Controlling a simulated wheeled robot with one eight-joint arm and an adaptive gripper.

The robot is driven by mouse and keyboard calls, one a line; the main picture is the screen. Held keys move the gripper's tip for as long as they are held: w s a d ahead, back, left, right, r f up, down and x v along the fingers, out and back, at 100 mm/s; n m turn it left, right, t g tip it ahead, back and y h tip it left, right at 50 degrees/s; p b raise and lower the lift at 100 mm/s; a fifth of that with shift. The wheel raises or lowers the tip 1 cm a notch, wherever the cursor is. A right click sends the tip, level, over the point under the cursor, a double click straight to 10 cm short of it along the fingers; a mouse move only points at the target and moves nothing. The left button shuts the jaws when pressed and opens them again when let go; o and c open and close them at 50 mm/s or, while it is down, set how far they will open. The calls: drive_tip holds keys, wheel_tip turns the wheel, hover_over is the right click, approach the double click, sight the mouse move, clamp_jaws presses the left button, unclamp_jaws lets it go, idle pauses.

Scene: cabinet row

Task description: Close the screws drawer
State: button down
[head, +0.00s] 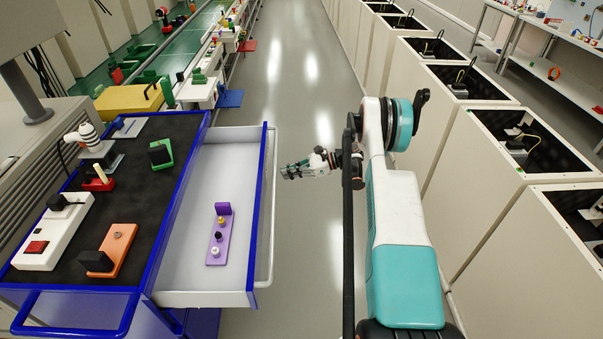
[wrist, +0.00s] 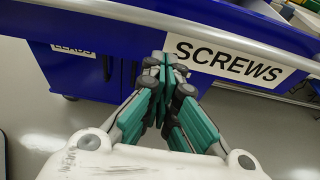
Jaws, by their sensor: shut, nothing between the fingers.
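The screws drawer (head: 190,255) is pulled out from the right side of the blue-framed cart in the head view. Its tray is light grey, with a blue front (head: 265,190) and a pale handle bar along it. In the wrist view its blue front carries a white "SCREWS" label (wrist: 228,62). My gripper (head: 284,173) is to the right of the drawer front, pointing at it. In the wrist view my gripper's fingers (wrist: 168,66) are shut and empty in front of the drawer, left of the label. Whether they touch it I cannot tell.
A purple block with small knobs (head: 219,235) lies in the drawer. The cart's dark top (head: 135,190) holds several devices. A "LEADS" label (wrist: 75,48) shows at left in the wrist view. The aisle floor (head: 300,60) is clear; cabinets (head: 500,200) line the right.

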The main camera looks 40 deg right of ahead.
drive_tip(key=x, duration=0.2)
drive_tip(key=r+b+x, duration=0.1)
drive_tip(key=x, duration=0.1)
drive_tip(key=shift+w+a+f+b, duration=0.1)
drive_tip(key=shift+w+a+b, duration=0.25)
drive_tip(key=shift+a, duration=0.1)
